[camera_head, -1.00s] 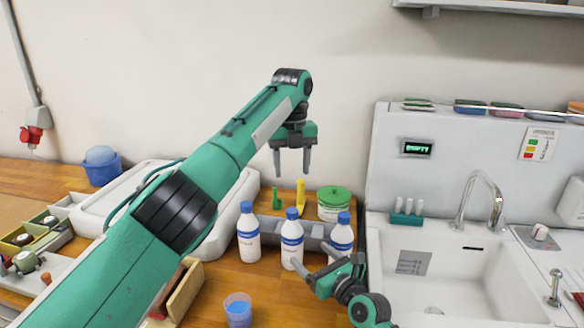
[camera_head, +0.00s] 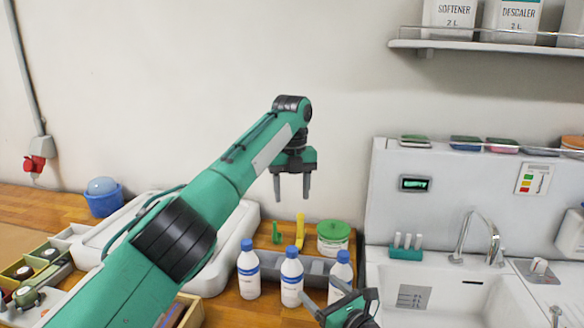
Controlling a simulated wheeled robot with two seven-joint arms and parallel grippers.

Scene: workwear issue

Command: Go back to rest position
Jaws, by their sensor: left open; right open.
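My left arm comes in from the left, and my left gripper (camera_head: 292,188) hangs with its fingers pointing down. It is open and empty, in the air above the back of the table. My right gripper (camera_head: 325,299) shows at the bottom edge, open, its fingers pointing left, close in front of the white bottles with blue caps. From this view I cannot tell whether it touches one. Most of my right arm is out of the picture.
Three bottles (camera_head: 249,270) stand by a grey tray (camera_head: 318,267). A green-lidded tub (camera_head: 333,238) is behind them. A sink (camera_head: 470,295) is at right, a blue bucket (camera_head: 103,198) at left. A shelf (camera_head: 480,46) hangs upper right.

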